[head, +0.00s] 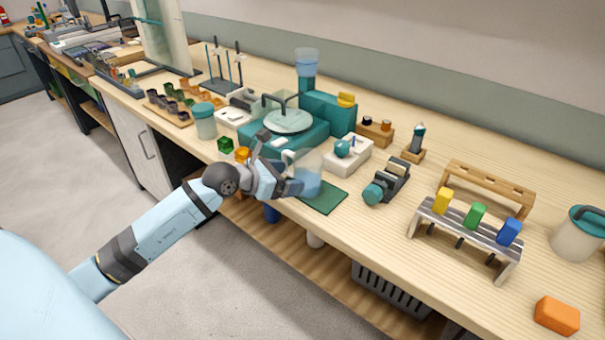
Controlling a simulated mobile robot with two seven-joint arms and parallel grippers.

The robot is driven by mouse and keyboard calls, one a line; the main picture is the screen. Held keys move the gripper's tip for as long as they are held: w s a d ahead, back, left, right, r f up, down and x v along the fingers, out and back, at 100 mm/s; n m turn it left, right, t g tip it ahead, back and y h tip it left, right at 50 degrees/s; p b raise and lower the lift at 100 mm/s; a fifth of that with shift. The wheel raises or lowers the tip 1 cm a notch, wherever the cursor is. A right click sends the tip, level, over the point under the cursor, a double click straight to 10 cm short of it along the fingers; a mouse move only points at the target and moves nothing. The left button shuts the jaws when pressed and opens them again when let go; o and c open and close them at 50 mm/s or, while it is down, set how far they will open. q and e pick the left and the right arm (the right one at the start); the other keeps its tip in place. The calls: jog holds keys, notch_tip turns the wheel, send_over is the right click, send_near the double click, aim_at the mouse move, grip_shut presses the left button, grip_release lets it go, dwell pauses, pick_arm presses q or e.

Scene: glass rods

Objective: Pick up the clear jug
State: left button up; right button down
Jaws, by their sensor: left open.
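The clear jug (309,174) is a see-through vessel with a bluish lower part. It stands upright at the front of the bench, on or at the left end of a dark green mat (325,198). My left gripper (290,181) is open at the jug's left side, low and very close to it. The fingertips overlap the jug's edge in the picture, so I cannot tell whether they touch it or reach around it. My right gripper is out of view.
A teal machine with a round plate (289,121) stands behind the jug. A white device (347,155) and a grey-teal tool (386,185) are to its right. A rack with coloured blocks (467,236) stands farther right. Bare bench lies between the tool and rack.

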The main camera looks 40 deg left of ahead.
aim_at(296, 175)
pick_arm(q)
jog(key=shift+r+x, duration=0.2)
jog(key=shift+x, duration=2.55)
jog(key=shift+w+r, duration=0.1)
jog(key=c, duration=0.7)
